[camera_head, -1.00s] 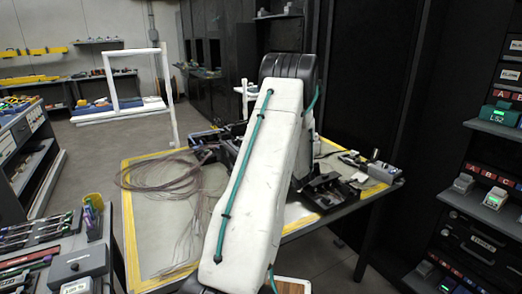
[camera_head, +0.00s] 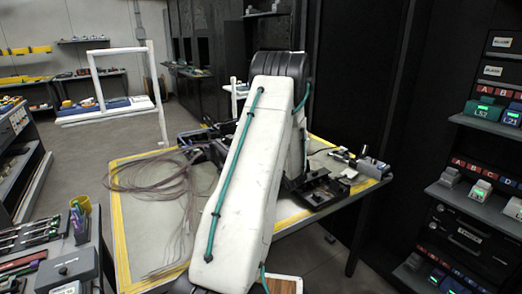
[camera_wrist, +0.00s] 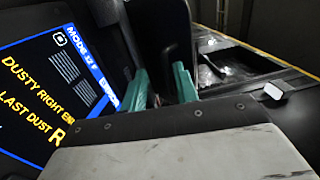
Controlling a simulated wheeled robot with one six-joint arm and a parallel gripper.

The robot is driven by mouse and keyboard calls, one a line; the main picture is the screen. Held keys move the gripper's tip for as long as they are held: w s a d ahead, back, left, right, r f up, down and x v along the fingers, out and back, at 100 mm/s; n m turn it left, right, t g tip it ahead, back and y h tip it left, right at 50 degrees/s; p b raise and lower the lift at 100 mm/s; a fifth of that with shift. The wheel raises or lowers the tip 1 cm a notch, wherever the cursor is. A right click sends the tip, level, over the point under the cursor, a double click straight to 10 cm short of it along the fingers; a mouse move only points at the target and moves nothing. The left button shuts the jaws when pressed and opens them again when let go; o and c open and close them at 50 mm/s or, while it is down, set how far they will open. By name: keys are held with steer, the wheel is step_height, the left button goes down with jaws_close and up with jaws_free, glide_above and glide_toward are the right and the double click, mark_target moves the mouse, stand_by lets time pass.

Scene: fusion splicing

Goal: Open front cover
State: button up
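The splicer's lit screen (camera_wrist: 50,90) fills the left of the wrist view, tilted, with yellow text reading in part "DUSTY RIGHT" and "LAST DUST". My gripper (camera_wrist: 161,87) shows as two teal fingertips just right of the screen, apart from each other. Dark parts stand behind and between the fingertips. I cannot tell which of them is the front cover, or whether the fingers touch it. In the head view my white arm hides the gripper and most of the splicer.
The yellow-edged table (camera_head: 128,237) carries coiled cables (camera_head: 155,172) to the left of my arm. Black equipment (camera_head: 318,188) and a small grey device (camera_head: 373,167) sit at its right. A tool bench (camera_head: 85,255) stands front left, and shelves (camera_head: 470,196) stand right.

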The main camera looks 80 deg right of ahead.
steer(key=v, duration=0.6)
steer(key=shift+s+a+f, duration=0.1)
steer(key=shift+s+a, duration=0.15)
stand_by(0.3)
